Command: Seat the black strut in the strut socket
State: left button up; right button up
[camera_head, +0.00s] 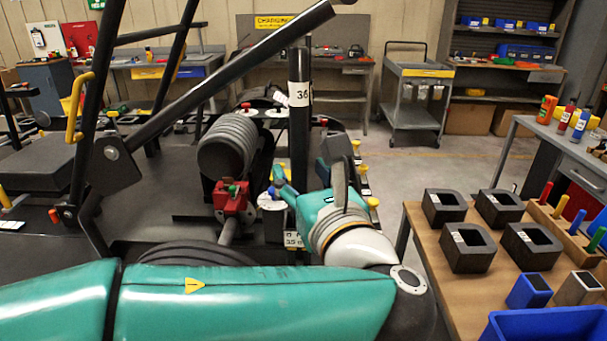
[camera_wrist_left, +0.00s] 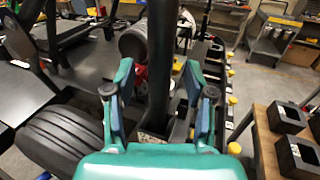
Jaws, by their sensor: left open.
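The black strut (camera_head: 299,125) stands upright in the middle of the head view, with a white label near its top. It also shows as a dark upright bar in the left wrist view (camera_wrist_left: 160,70). Its foot runs down to a dark labelled block, which looks like the strut socket (camera_head: 274,226); how deep it sits cannot be told. My left gripper (camera_head: 280,187) is open. In the left wrist view its two fingers (camera_wrist_left: 159,85) are on either side of the strut, with gaps to both. My right gripper is not in view.
A coil spring with a red part (camera_head: 230,198) is left of the strut, and a tyre (camera_head: 190,254) lies nearer. Dark kart tubes (camera_head: 230,72) slant above. On the right, a wooden table (camera_head: 435,236) holds black blocks and a blue bin (camera_head: 545,325).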

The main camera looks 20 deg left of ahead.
pick_arm(q)
jog(key=v, duration=1.2)
